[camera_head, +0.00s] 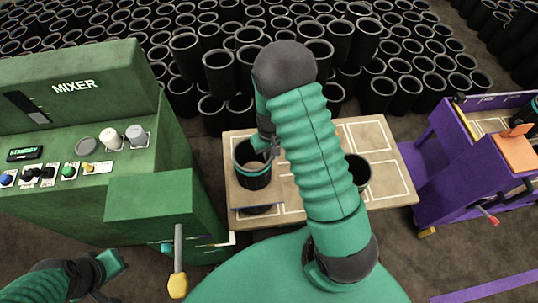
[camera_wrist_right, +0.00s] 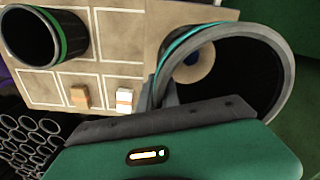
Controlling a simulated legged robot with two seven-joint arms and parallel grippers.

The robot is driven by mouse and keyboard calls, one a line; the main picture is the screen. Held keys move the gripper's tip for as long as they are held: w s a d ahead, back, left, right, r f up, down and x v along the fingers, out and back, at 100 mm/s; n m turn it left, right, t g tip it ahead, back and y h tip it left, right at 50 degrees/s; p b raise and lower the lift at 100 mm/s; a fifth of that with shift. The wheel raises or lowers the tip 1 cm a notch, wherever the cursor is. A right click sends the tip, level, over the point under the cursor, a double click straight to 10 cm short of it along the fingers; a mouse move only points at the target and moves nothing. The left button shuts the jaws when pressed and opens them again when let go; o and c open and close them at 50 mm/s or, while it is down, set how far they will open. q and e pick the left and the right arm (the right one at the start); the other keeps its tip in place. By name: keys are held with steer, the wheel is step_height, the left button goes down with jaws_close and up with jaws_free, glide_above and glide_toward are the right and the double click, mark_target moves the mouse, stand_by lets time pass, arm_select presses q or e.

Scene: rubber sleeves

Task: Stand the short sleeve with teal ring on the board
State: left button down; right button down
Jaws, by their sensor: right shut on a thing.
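The black sleeve with a teal ring (camera_head: 252,179) is at the left part of the wooden board (camera_head: 385,190), its open mouth facing up. My right gripper (camera_head: 266,144) is shut on its rim; the wrist view shows the sleeve (camera_wrist_right: 283,75) large, with one finger at its wall. My left gripper (camera_head: 112,262) is at the lower left, away from the board.
A green mixer (camera_head: 95,90) stands left of the board, with a yellow-tipped lever (camera_head: 178,280) at its front. A purple machine (camera_head: 455,150) is at right. Many black sleeves fill the floor behind. An orange block (camera_wrist_right: 79,97) and a white block (camera_wrist_right: 124,100) lie on the board.

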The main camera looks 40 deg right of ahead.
steer(key=shift+s+f, duration=0.1)
steer(key=shift+f, duration=0.65)
steer(key=shift+a+f+b, duration=0.1)
steer(key=shift+f+b, duration=0.35)
steer(key=shift+f, duration=0.15)
steer(key=c, duration=1.6)
jaws_free()
steer(key=shift+o, duration=0.2)
steer(key=shift+a, duration=0.15)
steer(key=shift+r, duration=0.15)
